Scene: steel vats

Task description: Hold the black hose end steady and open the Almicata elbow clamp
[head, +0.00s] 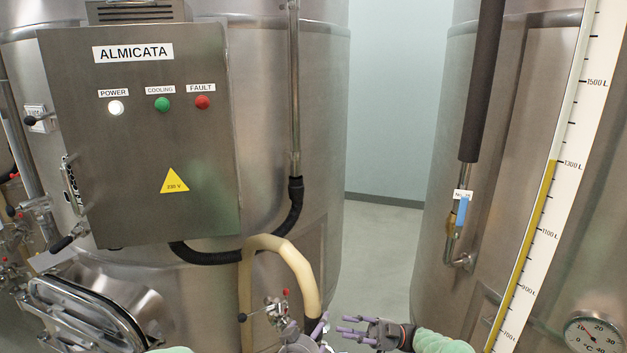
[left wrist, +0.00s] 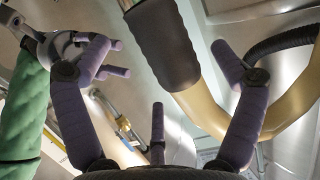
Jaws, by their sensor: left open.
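The black hose end (head: 312,325) is a dark cuff at the lower end of a beige hose (head: 290,253). In the left wrist view the cuff (left wrist: 165,45) lies between the spread fingers of my left gripper (left wrist: 163,50), with gaps on both sides. That gripper is open; in the head view only a purple part of it shows beside the cuff. My right gripper (head: 362,331) is just right of the cuff, fingers pointing left, apparently open and empty. The elbow clamp cannot be made out clearly; bare metal (head: 300,344) shows below the cuff, partly cut off by the frame.
The grey ALMICATA cabinet (head: 140,130) hangs on the left vat. A valve with black and red knobs (head: 276,310) is left of the hose end. A black pipe (head: 212,257) crosses behind the beige hose. A second vat with a level scale (head: 560,180) stands right.

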